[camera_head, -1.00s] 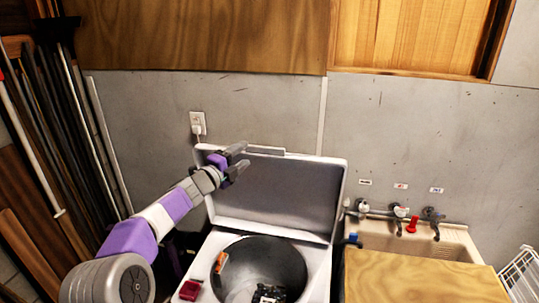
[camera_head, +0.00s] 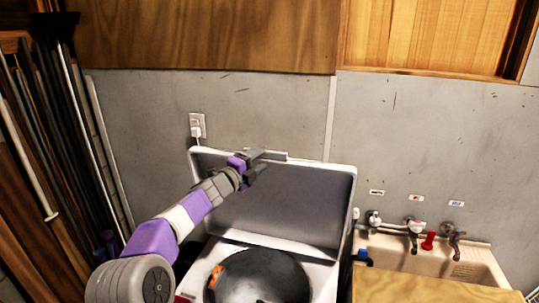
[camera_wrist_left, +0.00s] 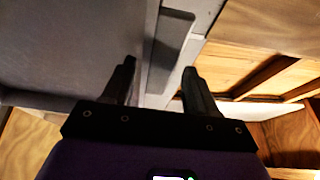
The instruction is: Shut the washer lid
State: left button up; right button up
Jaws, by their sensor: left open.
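The washer lid (camera_head: 275,205) stands open, raised and leaning back toward the wall behind the washer (camera_head: 318,272). A grey strip (camera_head: 268,155) runs along the lid's top edge. My left gripper (camera_head: 266,162) is open at that top edge, left of its middle. In the left wrist view the gripper's two fingers (camera_wrist_left: 160,84) are apart, with the grey lid (camera_wrist_left: 60,45) on the left and its edge running up between them. I cannot tell whether the fingers touch the lid. My right gripper is not in view.
The black drum (camera_head: 262,278) is uncovered, with an orange item (camera_head: 216,274) at its rim. A sink (camera_head: 440,262) with taps and a wooden board (camera_head: 400,288) stands to the right. Long poles (camera_head: 85,130) lean at the left. An outlet (camera_head: 197,124) is on the wall.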

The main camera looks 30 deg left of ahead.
pick_arm(q)
jog(key=shift+w+d+r, duration=0.1)
jog(key=shift+w, duration=0.45)
jog(key=shift+s, duration=0.25)
jog(key=shift+c, duration=1)
jog(key=shift+r, duration=0.15)
grip_shut()
